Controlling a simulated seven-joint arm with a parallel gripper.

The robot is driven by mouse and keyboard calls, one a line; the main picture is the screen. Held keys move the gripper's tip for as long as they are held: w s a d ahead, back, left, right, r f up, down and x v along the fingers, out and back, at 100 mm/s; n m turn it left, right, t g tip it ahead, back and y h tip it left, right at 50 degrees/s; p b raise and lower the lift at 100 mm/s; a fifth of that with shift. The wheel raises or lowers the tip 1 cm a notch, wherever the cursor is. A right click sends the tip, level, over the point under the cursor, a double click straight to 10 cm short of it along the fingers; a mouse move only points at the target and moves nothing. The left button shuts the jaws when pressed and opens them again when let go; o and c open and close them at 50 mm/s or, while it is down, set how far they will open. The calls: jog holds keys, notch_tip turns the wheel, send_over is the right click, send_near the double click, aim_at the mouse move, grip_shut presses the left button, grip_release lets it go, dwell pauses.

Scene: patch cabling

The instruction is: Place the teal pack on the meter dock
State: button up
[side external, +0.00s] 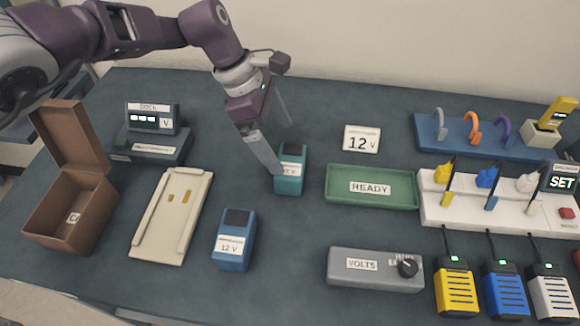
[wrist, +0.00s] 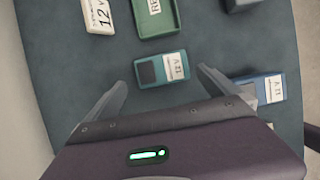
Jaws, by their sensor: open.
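The teal pack (side external: 290,184) stands on the dark mat left of the green tray, with a dark top and a white label. It also shows in the wrist view (wrist: 158,72), between and slightly beyond my fingertips. My gripper (side external: 282,147) is open around or just above the pack; contact cannot be told. In the wrist view my gripper (wrist: 162,80) has one finger on either side, with nothing held. A dark meter unit (side external: 152,118) at the back left reads "DOCK" and shows dashes and "V". A cream railed plate (side external: 170,220) with two gold contacts lies empty in front of it.
A blue 12 V pack (side external: 234,240) stands front left of the teal pack. The green READY tray (side external: 371,187) is empty, with a 12 V card (side external: 361,139) behind. A grey VOLTS box (side external: 375,270) is in front, an open brown box (side external: 67,210) far left.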

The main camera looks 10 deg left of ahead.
aim_at(290, 160)
jog(key=x, duration=0.5)
jog(key=shift+s+f, duration=0.2)
jog(key=shift+f, duration=0.1)
jog(key=shift+r, duration=0.1)
jog(key=c, duration=1.8)
notch_tip(290, 160, up, 10)
jog(key=shift+c, duration=0.2)
jog(key=a+r+n, duration=0.1)
jog(key=a+r, duration=0.1)
jog(key=a, duration=1)
jog(key=s+a+m, duration=0.1)
jog(key=s+a, duration=0.9)
jog(key=s, duration=0.2)
notch_tip(290, 160, down, 11)
jog(key=shift+f, duration=0.1)
